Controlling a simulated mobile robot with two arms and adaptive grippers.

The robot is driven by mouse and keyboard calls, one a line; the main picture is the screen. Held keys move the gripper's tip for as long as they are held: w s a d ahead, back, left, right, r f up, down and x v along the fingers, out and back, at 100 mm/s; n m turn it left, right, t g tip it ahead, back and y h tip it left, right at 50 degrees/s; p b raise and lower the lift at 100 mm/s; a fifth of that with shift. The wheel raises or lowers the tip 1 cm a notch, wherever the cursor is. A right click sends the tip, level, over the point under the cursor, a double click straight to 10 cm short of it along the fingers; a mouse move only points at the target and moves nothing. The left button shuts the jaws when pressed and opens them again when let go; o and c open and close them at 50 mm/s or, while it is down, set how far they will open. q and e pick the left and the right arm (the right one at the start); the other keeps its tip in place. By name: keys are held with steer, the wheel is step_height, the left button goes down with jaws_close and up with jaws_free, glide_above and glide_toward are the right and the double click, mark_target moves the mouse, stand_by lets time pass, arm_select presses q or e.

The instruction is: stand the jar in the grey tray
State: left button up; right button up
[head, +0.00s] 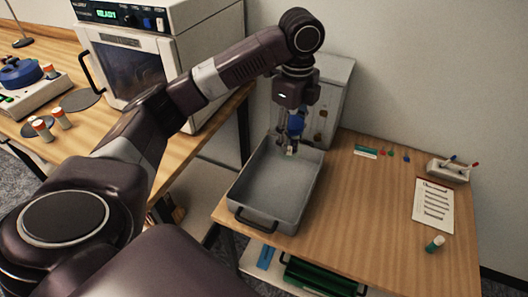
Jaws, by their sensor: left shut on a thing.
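The grey tray (247,211) sits on the wooden table on the right, with a dark handle on its near side. My left gripper (293,134) points down above the far end of the tray. It is shut on a small jar (290,150), of which a pale lower part and some blue show between the fingers. The fingers hide much of the jar, and I cannot tell whether its base touches the tray floor. The visible floor of the tray is otherwise empty. My right gripper is not in view.
A green-capped jar (434,243) is at the right table's front right, near a written sheet (433,205) and a pen holder (449,170). A grey cabinet (334,90) stands behind the tray. The left bench holds an oven-like machine (140,65) and orange-capped jars (42,129).

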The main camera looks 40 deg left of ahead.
arm_select(q)
steer(key=shift+s+a+f, duration=0.1)
steer(key=shift+a+f, duration=0.15)
steer(key=shift+f, duration=0.05)
step_height(320, 180, down, 20)
steer(key=shift+r+p, duration=0.25)
steer(key=shift+p, duration=0.3)
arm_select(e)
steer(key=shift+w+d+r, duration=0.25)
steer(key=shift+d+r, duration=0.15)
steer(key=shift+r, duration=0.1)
arm_select(q)
steer(key=shift+f, duration=0.1)
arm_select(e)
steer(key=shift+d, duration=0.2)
arm_select(q)
steer(key=o, duration=1.3)
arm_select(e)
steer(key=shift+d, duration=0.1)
